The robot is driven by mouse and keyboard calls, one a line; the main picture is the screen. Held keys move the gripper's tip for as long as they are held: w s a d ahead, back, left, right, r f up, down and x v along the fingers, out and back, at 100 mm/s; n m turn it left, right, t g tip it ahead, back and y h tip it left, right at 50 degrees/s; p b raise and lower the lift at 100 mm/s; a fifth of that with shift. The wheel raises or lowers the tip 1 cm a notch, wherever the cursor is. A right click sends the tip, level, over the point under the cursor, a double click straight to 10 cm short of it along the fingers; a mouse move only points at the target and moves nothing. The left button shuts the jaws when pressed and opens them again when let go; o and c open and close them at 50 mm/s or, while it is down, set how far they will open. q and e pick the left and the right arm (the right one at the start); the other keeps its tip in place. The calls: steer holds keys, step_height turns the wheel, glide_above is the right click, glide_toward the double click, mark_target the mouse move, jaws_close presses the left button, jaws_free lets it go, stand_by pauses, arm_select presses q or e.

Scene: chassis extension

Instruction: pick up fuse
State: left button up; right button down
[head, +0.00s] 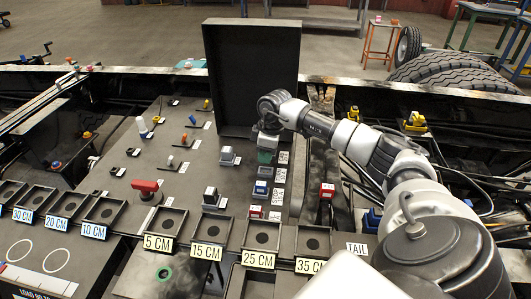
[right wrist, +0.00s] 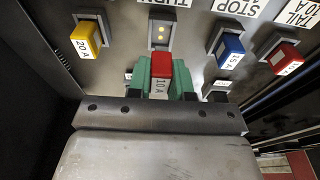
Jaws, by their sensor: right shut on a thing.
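My right gripper (head: 266,155) is above the fuse row on the grey panel in the head view. In the right wrist view its green fingers (right wrist: 160,72) are shut on a red fuse (right wrist: 159,68) marked 10 A. Just beyond the fuse is an empty socket (right wrist: 160,33) with two yellow contacts, under a partly cut label. The held fuse appears apart from that socket. In the head view the gripper hides the held fuse. My left gripper is not in view.
A yellow 20 A fuse (right wrist: 84,38) and a blue 15 A fuse (right wrist: 231,47) flank the socket. Another red fuse (right wrist: 284,59) sits at the right. A dark upright lid (head: 250,75) stands behind. A red handle (head: 145,186) rises at the left.

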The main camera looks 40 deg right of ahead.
steer(key=s+d+r+p, duration=0.1)
steer(key=s+r+p, duration=0.4)
steer(key=s, duration=0.6)
steer(key=shift+s+d+r, duration=0.25)
steer(key=shift+d+r, duration=0.05)
steer(key=shift+r, duration=0.65)
steer(key=shift+a, duration=0.15)
